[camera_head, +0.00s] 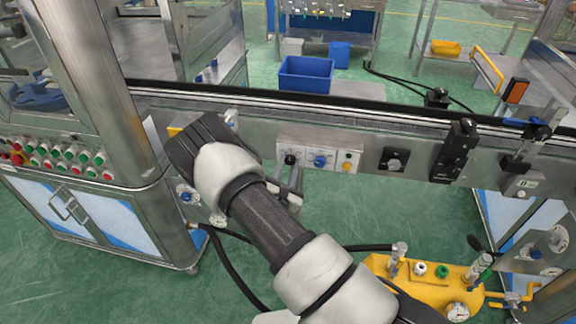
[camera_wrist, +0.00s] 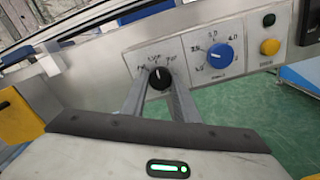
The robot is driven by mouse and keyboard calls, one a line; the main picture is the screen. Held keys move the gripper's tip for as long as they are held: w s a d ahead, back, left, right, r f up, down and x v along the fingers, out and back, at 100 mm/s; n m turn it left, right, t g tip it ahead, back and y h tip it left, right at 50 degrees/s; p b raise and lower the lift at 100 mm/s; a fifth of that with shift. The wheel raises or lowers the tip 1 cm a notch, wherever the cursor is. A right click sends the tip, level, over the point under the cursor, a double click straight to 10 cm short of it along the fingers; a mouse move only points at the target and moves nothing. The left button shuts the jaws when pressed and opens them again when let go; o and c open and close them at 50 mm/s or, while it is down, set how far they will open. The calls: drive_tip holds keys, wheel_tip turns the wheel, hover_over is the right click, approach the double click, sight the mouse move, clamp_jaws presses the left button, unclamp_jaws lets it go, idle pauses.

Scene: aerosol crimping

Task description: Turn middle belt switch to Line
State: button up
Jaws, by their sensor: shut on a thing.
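A black rotary switch knob (camera_head: 290,158) sits at the left of a pale control panel on the belt's front side. In the wrist view the knob (camera_wrist: 159,78) has a light pointer mark facing roughly upward, with small labels around its top that are too blurred to read for certain. My gripper (camera_head: 289,169) reaches it from the front and below. In the wrist view the two fingers of my gripper (camera_wrist: 160,89) are closed on the knob, one on each side, and hide its lower edge.
A blue dial (camera_head: 320,161) and a yellow button (camera_head: 347,167) sit just right of the knob on the same panel. A yellow tank (camera_head: 425,274) with fittings and a gauge stands below right. Green floor lies beneath the belt.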

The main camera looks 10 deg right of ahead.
drive_tip(key=o, duration=1.1)
drive_tip(key=shift+c, duration=0.2)
drive_tip(key=v, duration=1.7)
drive_tip(key=shift+s, duration=0.25)
drive_tip(key=shift+a, duration=0.15)
